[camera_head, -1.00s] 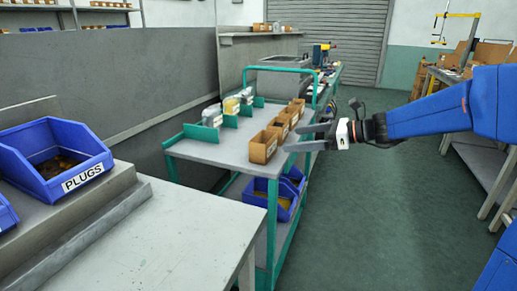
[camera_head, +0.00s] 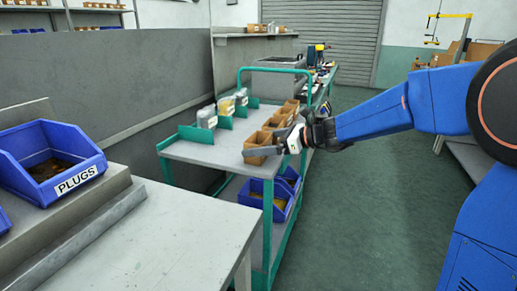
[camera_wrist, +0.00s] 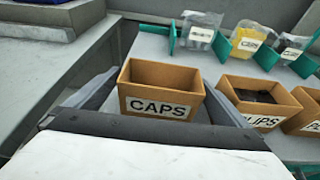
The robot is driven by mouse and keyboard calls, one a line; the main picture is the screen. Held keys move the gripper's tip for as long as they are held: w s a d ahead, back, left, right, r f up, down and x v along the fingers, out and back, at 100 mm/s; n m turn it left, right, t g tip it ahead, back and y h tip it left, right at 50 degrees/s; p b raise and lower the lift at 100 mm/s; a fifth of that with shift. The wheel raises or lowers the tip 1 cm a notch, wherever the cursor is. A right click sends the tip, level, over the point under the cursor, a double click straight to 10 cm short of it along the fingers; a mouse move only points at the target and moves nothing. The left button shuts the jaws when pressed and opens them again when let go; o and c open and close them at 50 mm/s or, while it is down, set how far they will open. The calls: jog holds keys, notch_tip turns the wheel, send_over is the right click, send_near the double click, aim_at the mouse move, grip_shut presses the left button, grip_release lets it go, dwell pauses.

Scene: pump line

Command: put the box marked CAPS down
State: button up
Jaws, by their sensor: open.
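The box marked CAPS (camera_wrist: 158,107) is an open brown box standing on the cart's grey top. Its label faces the wrist camera, and its inside looks empty. In the head view the same box (camera_head: 256,139) is at the near right corner of the cart top, partly covered by a finger. My gripper (camera_head: 268,148) is open, with one finger on each side of the box. Whether the fingers touch its walls cannot be told.
A brown box with a partly hidden label (camera_wrist: 258,100) stands close to the right, its neighbour beyond. A PLUGS bin (camera_head: 75,180) sits on the left bench.

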jog(key=x, duration=0.4)
jog(key=shift+w+a, duration=0.2)
jog(key=shift+c, duration=0.3)
jog(key=c, duration=0.9)
jog(key=shift+c, duration=0.2)
